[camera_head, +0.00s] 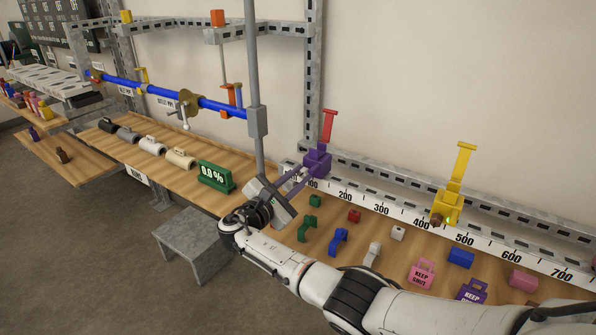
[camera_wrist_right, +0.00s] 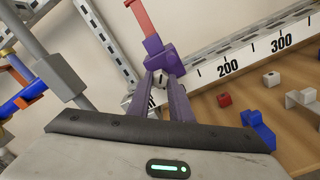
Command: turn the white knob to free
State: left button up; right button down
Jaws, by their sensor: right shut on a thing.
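The white knob (camera_wrist_right: 157,81) is a small whitish block with a dark mark on its face. It is at the front of a purple block (camera_head: 319,160) with a red upright lever (camera_head: 328,124) on the ruled rail. My right gripper (camera_head: 303,174) reaches the knob from the front. In the right wrist view its two long purple-grey fingers (camera_wrist_right: 160,86) are closed on the knob, one on each side. The purple block (camera_wrist_right: 163,60) stands just behind the fingertips. I cannot read any "free" marking. My left gripper is not in view.
A white ruler (camera_head: 381,209) runs along the rail to a yellow clamp block (camera_head: 445,207). A grey post (camera_head: 255,75) rises close to my right gripper. Small coloured pieces, including a blue one (camera_head: 338,241), lie on the wooden bench. A green display (camera_head: 215,176) reads 0.0 %.

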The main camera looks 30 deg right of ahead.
jog(key=n+p, duration=0.1)
jog(key=n, duration=0.1)
jog(key=shift+n, duration=0.4)
jog(key=shift+f+n+p, duration=0.1)
jog(key=shift+n+p, duration=0.35)
jog(key=shift+n, duration=0.95)
jog(key=shift+s, duration=0.1)
jog(key=c, duration=1.9)
grip_release()
jog(key=shift+o, duration=0.2)
jog(key=v, duration=1)
jog(key=shift+a, duration=0.15)
